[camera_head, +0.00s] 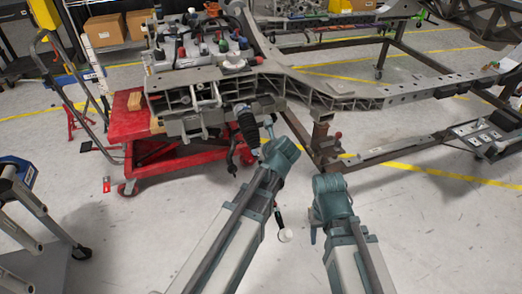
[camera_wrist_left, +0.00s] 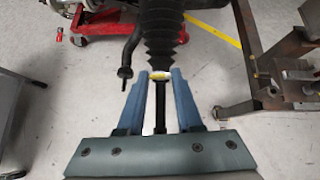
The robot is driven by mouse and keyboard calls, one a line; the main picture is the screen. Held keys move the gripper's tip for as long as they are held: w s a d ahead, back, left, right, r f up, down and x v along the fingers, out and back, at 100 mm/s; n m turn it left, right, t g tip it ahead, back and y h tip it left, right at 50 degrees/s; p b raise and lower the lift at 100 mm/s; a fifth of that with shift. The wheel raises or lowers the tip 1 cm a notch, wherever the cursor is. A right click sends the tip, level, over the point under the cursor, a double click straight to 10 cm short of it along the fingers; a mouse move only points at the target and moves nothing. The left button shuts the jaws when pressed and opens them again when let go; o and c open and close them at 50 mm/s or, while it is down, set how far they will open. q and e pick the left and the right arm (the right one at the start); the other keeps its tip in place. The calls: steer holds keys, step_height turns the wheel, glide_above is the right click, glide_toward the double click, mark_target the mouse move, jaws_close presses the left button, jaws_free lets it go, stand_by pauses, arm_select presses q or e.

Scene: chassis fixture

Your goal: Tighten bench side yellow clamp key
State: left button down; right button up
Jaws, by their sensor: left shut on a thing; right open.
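In the left wrist view, my left gripper (camera_wrist_left: 160,78) has its two blue fingers around a small yellow piece (camera_wrist_left: 158,74), taken to be the yellow clamp key, at the end of a black ribbed boot (camera_wrist_left: 158,38). A dark rod (camera_wrist_left: 160,108) runs from it back between the fingers. In the head view the boot (camera_head: 248,126) hangs at the chassis end, and my left gripper (camera_head: 264,151) is beside it, mostly hidden by my wrist. My right gripper (camera_head: 315,230) is open, low by my right wrist, away from the chassis; its fingers barely show.
The chassis frame (camera_head: 350,98) spans the back, partly above a red cart (camera_head: 150,155). A post with a red-tipped handle (camera_head: 337,137) stands ahead of my right arm. A grey trolley (camera_head: 35,215) is at the left edge. The floor at front right is clear.

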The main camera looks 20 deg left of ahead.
stand_by(0.5)
arm_select(q)
steer(key=c, duration=0.6)
jaws_free()
steer(key=shift+o, duration=0.2)
